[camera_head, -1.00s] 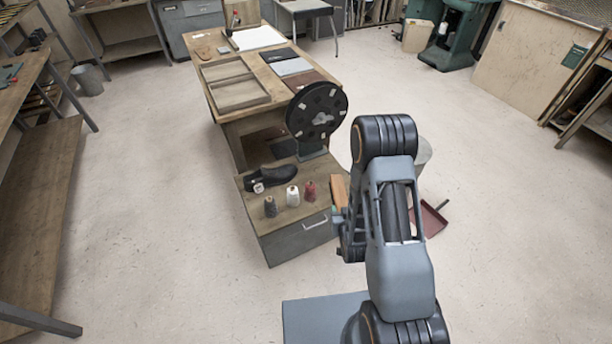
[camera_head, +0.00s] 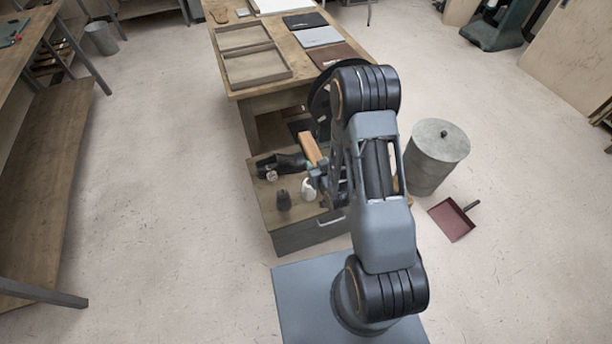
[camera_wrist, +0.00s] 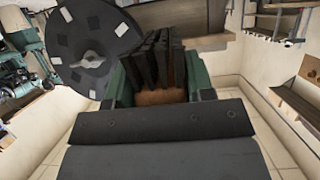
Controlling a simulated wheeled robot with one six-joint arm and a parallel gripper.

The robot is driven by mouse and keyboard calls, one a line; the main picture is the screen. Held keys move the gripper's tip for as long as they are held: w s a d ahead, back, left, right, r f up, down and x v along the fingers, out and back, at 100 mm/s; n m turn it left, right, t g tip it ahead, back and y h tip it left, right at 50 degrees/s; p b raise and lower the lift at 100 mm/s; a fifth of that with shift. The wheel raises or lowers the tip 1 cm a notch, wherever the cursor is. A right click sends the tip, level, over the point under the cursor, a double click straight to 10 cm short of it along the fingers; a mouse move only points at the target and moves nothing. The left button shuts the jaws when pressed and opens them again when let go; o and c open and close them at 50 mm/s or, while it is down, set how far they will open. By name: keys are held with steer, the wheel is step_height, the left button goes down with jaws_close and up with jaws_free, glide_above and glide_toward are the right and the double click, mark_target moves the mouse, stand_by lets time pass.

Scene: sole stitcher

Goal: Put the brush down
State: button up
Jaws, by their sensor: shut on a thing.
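My gripper (camera_head: 311,166) is shut on the brush (camera_head: 311,148), whose orange-brown wooden body shows in the head view. In the wrist view the brush (camera_wrist: 162,97) sits between the two green fingers of my gripper (camera_wrist: 160,88), with its dark bristles at the far side. In the head view the brush appears over the low grey cabinet (camera_head: 295,238), near a black shoe (camera_head: 283,165). I cannot tell whether it touches anything below it. My arm hides part of the cabinet top.
A dark spool (camera_head: 283,200) and a white spool (camera_head: 308,189) stand on the cabinet. The black disc (camera_wrist: 92,35) rises behind it. A workbench with a wooden tray (camera_head: 262,82) stands beyond. A grey bin (camera_head: 437,157) and red dustpan (camera_head: 450,222) are on the floor to the right.

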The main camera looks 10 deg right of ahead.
steer(key=w+d+f+n+y+b, duration=0.1)
steer(key=w+d+f+b, duration=0.1)
steer(key=f+b, duration=0.1)
steer(key=w+d+f+n+y+b, duration=0.1)
steer(key=w+d+f+b, duration=0.1)
steer(key=b, duration=0.3)
steer(key=w+d+f+n+y+b, duration=0.1)
steer(key=w+d+f+b, duration=0.1)
steer(key=f+b, duration=0.2)
steer(key=shift+f+g, duration=0.15)
steer(key=shift+g, duration=0.15)
steer(key=d+f+n+g+y+b, duration=0.1)
steer(key=d+f+n+y+b, duration=0.1)
steer(key=d+f+b, duration=0.6)
steer(key=shift+s+d+f+b, duration=0.1)
steer(key=shift+d+f+b, duration=0.3)
steer(key=shift+f+b, duration=0.7)
steer(key=shift+w+d+f+b, duration=0.1)
steer(key=shift+d+f+b, duration=0.45)
steer(key=shift+f, duration=0.95)
steer(key=shift+s+d+f+b, duration=0.1)
steer(key=shift+d+f+b, duration=0.1)
steer(key=shift+f+b, duration=1)
steer(key=shift+f, duration=0.2)
steer(key=o, duration=0.5)
steer(key=shift+f, duration=0.1)
steer(key=o, duration=0.5)
